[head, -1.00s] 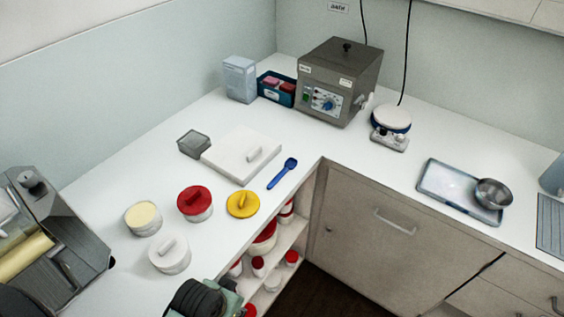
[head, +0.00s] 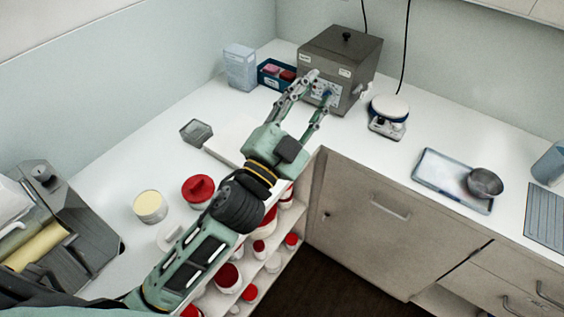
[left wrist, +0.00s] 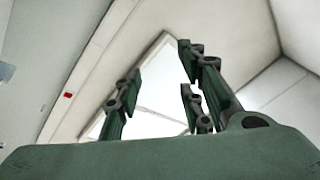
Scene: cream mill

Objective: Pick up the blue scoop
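The blue scoop does not show now. My left arm and gripper cover the part of the counter where it lay in the earlier head view. My left gripper (head: 319,86) reaches over the counter, with its fingertips in front of the grey machine's control panel in the picture. Its fingers are spread apart with nothing between them. The left wrist view also shows the open fingers (left wrist: 160,95) against pale walls and ceiling, with no scoop in sight. My right gripper is not in view.
The grey machine (head: 345,50) stands at the back corner, beside a teal bin (head: 270,78). A scale (head: 386,127) and a tray (head: 440,172) with a metal bowl (head: 485,182) are on the right. A red-lidded tub (head: 198,190) and a cream tub (head: 150,207) stand left of my arm.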

